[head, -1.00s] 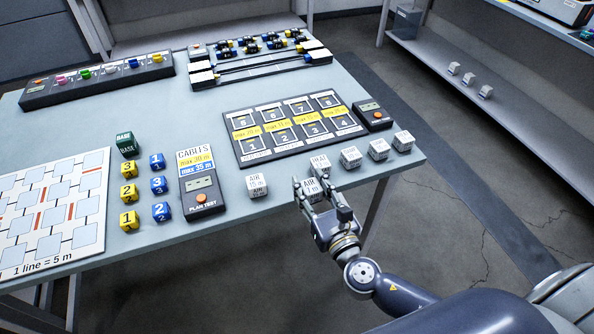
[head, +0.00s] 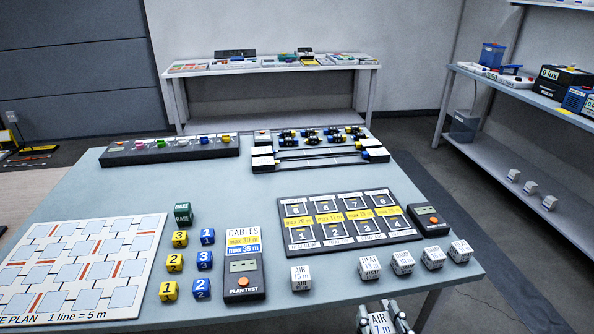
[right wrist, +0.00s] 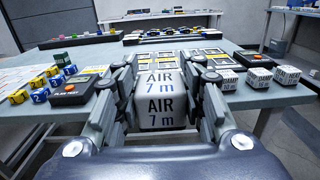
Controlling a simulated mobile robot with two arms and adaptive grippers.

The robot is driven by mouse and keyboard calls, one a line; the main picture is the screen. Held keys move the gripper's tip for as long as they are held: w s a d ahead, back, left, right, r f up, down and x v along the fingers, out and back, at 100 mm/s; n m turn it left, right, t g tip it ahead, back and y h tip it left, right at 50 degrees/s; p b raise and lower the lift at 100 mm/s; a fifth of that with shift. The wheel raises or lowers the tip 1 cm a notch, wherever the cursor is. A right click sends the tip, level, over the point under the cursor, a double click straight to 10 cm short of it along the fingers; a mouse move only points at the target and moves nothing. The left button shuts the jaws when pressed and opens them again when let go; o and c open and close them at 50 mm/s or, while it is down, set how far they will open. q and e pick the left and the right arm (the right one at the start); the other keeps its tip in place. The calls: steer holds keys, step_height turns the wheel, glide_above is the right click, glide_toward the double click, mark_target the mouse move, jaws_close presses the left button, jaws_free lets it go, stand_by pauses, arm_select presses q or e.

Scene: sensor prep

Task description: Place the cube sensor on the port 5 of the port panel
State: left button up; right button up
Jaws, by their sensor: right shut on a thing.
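My right gripper (head: 384,322) is at the bottom edge of the head view, at the table's front edge. It is shut on a white cube sensor marked AIR 7 m (head: 380,325), which shows large between the fingers in the right wrist view (right wrist: 160,98). The cube's lower part is cut off in the head view. The dark port panel (head: 350,245) lies on the table, beyond the gripper. Port 5 (head: 297,209) is the far-left slot in its back row and looks empty. My left gripper is not in view.
An AIR 15 m cube (head: 301,279) stands left of the held cube. A HEAT cube (head: 370,267) and several other white cubes stand in a row between panel and front edge. A plan tester (head: 244,277) lies left of the panel, and a small tester (head: 427,221) adjoins its right side.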

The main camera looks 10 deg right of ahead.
steer(key=w+d+f, duration=0.1)
steer(key=w+f, duration=0.4)
steer(key=shift+w+y, duration=0.2)
steer(key=shift+y, duration=0.1)
steer(key=shift+w, duration=0.1)
steer(key=w+a, duration=0.1)
steer(key=w, duration=0.4)
steer(key=w+f+p, duration=0.1)
steer(key=w, duration=0.3)
steer(key=w+a+p, duration=0.1)
steer(key=w, duration=0.4)
steer(key=shift+w+a+f, duration=0.15)
steer(key=shift+w+a, duration=0.2)
steer(key=shift+w+a+f+b, duration=0.1)
steer(key=shift+w+f+b, duration=0.15)
steer(key=shift+f, duration=0.6)
steer(key=shift+w+f+b, duration=0.2)
steer(key=shift+f+b, duration=0.05)
steer(key=shift+f, duration=0.55)
